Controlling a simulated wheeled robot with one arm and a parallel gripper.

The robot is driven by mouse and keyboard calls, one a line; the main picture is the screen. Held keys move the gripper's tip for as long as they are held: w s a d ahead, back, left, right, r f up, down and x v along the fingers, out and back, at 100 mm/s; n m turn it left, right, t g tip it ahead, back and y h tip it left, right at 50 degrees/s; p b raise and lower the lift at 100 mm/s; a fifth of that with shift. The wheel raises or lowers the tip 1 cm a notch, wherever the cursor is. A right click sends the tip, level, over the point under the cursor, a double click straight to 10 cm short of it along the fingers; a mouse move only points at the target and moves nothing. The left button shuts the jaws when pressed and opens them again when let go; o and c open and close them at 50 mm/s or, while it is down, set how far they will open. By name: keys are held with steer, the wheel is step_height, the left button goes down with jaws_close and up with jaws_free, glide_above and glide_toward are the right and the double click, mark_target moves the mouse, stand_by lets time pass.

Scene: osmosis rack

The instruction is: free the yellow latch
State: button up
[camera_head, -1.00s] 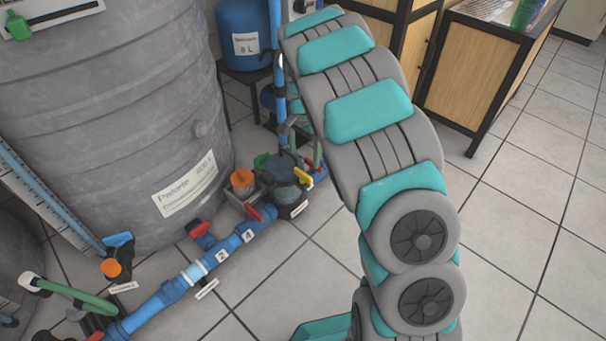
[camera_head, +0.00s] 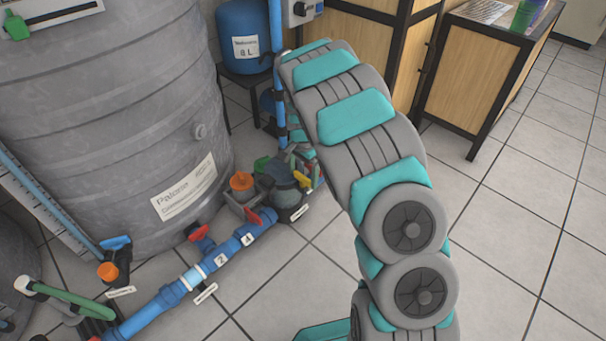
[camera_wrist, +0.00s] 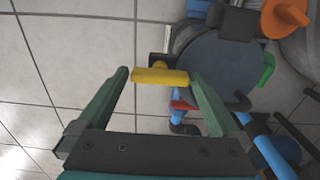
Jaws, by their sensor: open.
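The yellow latch (camera_wrist: 160,76) is a short yellow bar on the side of a round grey-blue housing (camera_wrist: 215,68) in the wrist view. In the head view the yellow latch (camera_head: 301,180) shows at the right of the same housing (camera_head: 280,175). My gripper (camera_wrist: 157,82) is open, with its two dark green fingers on either side of the latch. The left fingertip is close to the latch's left end and the right fingertip is close to its right end. I cannot tell whether they touch it. In the head view my arm hides most of the gripper.
An orange knob (camera_wrist: 285,17) and a green handle (camera_wrist: 267,70) sit beside the housing. Blue pipes with red valve handles (camera_head: 262,217) run along the floor. A large grey tank (camera_head: 110,120) stands left, and a blue tank (camera_head: 244,25) behind. Tiled floor at right is clear.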

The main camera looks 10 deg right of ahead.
steer(key=shift+c, duration=0.4)
steer(key=c, duration=1)
steer(key=n+p, duration=0.1)
steer(key=n, duration=0.3)
steer(key=shift+r+n+p, duration=0.15)
steer(key=shift+n+p, duration=0.15)
steer(key=shift+p, duration=0.05)
steer(key=n+p, duration=0.1)
steer(key=n, duration=0.3)
steer(key=shift+n, duration=0.3)
steer(key=n+p, duration=0.1)
steer(key=n, duration=0.3)
steer(key=shift+n, duration=0.3)
steer(key=shift+n+p, duration=0.4)
steer(key=shift+n, duration=1.7)
